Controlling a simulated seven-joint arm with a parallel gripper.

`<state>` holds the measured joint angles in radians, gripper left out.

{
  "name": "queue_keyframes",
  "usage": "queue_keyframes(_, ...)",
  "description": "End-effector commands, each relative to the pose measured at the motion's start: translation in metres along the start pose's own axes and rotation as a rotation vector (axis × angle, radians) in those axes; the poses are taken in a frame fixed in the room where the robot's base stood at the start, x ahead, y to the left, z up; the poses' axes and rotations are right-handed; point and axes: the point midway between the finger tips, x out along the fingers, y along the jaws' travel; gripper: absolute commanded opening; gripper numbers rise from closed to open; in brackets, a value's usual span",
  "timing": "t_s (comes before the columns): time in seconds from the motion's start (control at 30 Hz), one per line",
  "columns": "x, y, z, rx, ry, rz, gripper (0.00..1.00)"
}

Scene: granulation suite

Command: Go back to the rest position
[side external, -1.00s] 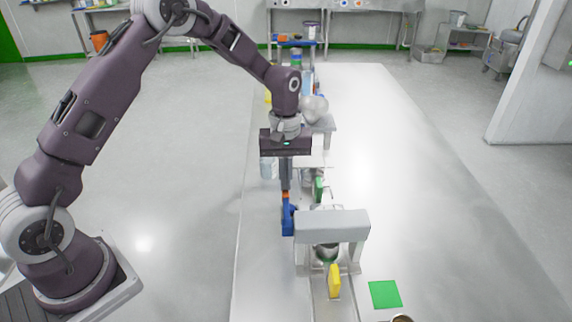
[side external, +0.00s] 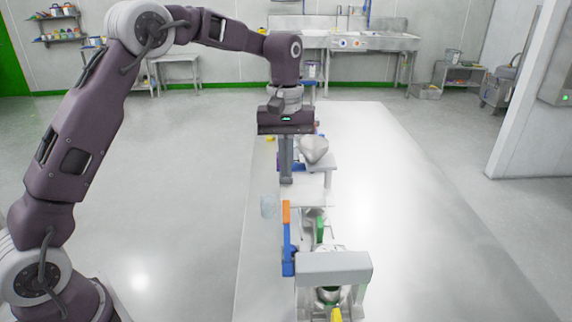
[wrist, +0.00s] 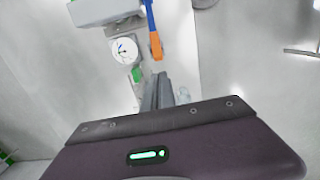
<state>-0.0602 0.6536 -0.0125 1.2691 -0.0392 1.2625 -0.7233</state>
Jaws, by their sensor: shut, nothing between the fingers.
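My gripper (side external: 287,180) is shut and empty, pointing down above the long table in the side view. Its fingertips are above and apart from a blue tool with an orange end (side external: 287,235), which stands out to the left of the white equipment. In the wrist view, my shut fingers (wrist: 163,80) show at the middle, and the orange-ended blue tool (wrist: 154,38) lies beyond them.
A grey bridge-shaped guard (side external: 333,266) stands at the near end of the equipment line, with a green part (side external: 320,229) behind it. A pale rounded bag (side external: 314,149) sits on a stand farther back. The table's right side (side external: 410,210) is bare.

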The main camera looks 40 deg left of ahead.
Motion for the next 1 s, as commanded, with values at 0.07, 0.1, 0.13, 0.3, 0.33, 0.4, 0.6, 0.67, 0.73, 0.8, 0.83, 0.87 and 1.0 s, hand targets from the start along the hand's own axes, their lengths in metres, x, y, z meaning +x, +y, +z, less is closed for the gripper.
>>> queue_keyframes(0.07,-0.001,0.0,0.0,0.0,0.0,0.0,0.0)
queue_keyframes(0.1,-0.001,0.0,0.0,0.0,0.0,0.0,0.0)
queue_keyframes(0.13,-0.001,0.0,0.0,0.0,0.0,0.0,0.0)
queue_keyframes(0.3,-0.005,-0.001,0.002,0.008,0.005,0.005,0.0)
queue_keyframes(0.33,-0.01,-0.003,0.005,0.019,0.012,0.01,0.0)
queue_keyframes(0.4,-0.032,-0.014,0.02,0.069,0.043,0.031,0.0)
queue_keyframes(0.6,-0.103,-0.086,0.107,0.347,0.217,0.114,0.0)
queue_keyframes(0.67,-0.11,-0.114,0.138,0.439,0.279,0.133,0.0)
queue_keyframes(0.73,-0.109,-0.144,0.17,0.54,0.351,0.15,0.0)
queue_keyframes(0.8,-0.099,-0.17,0.196,0.627,0.413,0.16,0.0)
queue_keyframes(0.83,-0.094,-0.179,0.204,0.658,0.437,0.163,0.0)
queue_keyframes(0.87,-0.089,-0.186,0.212,0.686,0.458,0.165,0.0)
queue_keyframes(1.0,-0.071,-0.206,0.231,0.767,0.516,0.167,0.0)
